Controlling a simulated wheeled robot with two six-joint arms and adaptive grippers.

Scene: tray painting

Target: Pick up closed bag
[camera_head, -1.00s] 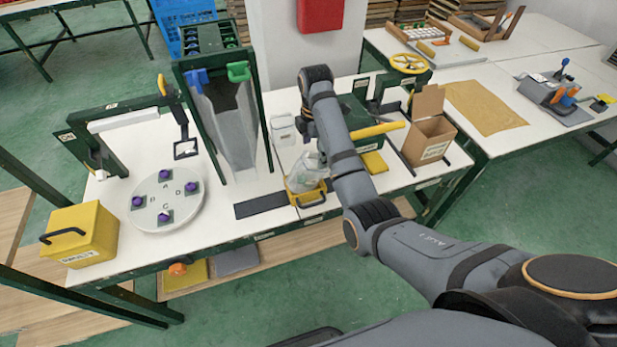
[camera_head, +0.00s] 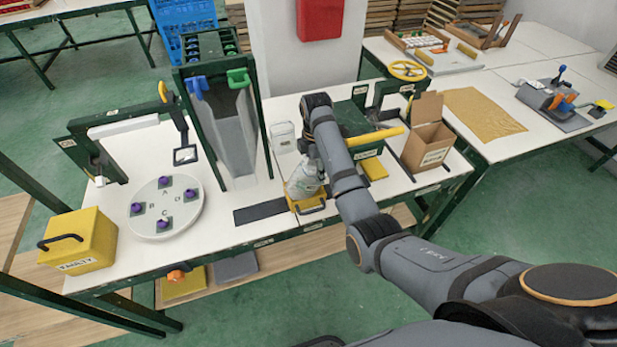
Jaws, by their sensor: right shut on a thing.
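A clear, filled plastic bag (camera_head: 303,182) stands upright in a small yellow holder (camera_head: 309,204) at the front edge of the white table. My right gripper (camera_head: 311,158) is at the top of the bag, pointing down. It is shut on the bag's top, though my own arm and wrist partly hide the fingers. The bag's base still seems to sit in the holder; I cannot tell whether it is lifted at all. My left gripper is not in view.
A green frame with a grey chute (camera_head: 232,125) stands left of the bag. A round white lettered plate (camera_head: 167,206) and a yellow box (camera_head: 80,240) are farther left. A cardboard box (camera_head: 428,143) and a green box with a yellow bar (camera_head: 380,137) stand at right.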

